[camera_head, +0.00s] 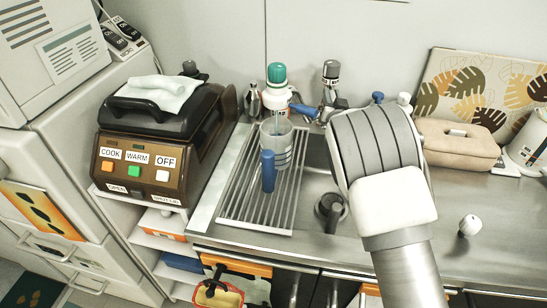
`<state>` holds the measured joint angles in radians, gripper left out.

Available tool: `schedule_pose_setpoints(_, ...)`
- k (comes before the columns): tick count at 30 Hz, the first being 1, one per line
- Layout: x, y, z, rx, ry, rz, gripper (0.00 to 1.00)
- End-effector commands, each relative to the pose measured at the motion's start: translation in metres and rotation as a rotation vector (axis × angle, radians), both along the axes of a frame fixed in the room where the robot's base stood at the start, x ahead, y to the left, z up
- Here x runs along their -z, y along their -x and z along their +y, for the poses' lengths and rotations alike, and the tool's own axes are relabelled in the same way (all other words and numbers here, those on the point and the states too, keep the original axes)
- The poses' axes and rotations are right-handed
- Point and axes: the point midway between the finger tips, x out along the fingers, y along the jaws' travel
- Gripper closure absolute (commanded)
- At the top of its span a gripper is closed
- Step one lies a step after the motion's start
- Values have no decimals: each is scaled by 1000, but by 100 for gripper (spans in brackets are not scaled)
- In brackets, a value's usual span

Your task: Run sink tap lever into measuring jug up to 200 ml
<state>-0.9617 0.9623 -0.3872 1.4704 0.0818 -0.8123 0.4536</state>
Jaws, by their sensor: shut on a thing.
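The measuring jug (283,157) is clear with dark marks and a blue handle that faces the front. It appears upright over the ribbed drainer at the left of the sink (313,178). The chrome tap (331,76) stands behind the sink, with a blue part (304,110) reaching left toward the jug's rim. I cannot make out the water level or clearly tell a stream. My arm reaches over the right of the sink, its large ribbed grey part in front of the area right of the tap. My gripper's fingers are hidden behind it, as is whatever they touch.
A white bottle with a green cap (277,74) stands behind the jug. A brown cooker (150,145) with labelled buttons is at the left. A beige case (458,143) and a leaf-patterned board (484,90) are at the right. A white knob-like object (469,225) sits on otherwise clear counter.

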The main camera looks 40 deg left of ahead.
Motion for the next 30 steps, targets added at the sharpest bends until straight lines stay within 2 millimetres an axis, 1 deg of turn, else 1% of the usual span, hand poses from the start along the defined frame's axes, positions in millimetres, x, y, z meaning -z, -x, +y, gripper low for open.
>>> schedule_pose_setpoints(17,1,0,0,4,0,1,100)
schedule_pose_setpoints(26,3,4,6,101,-1,-1,100)
schedule_pose_setpoints(30,1,5,9,161,-1,-3,100)
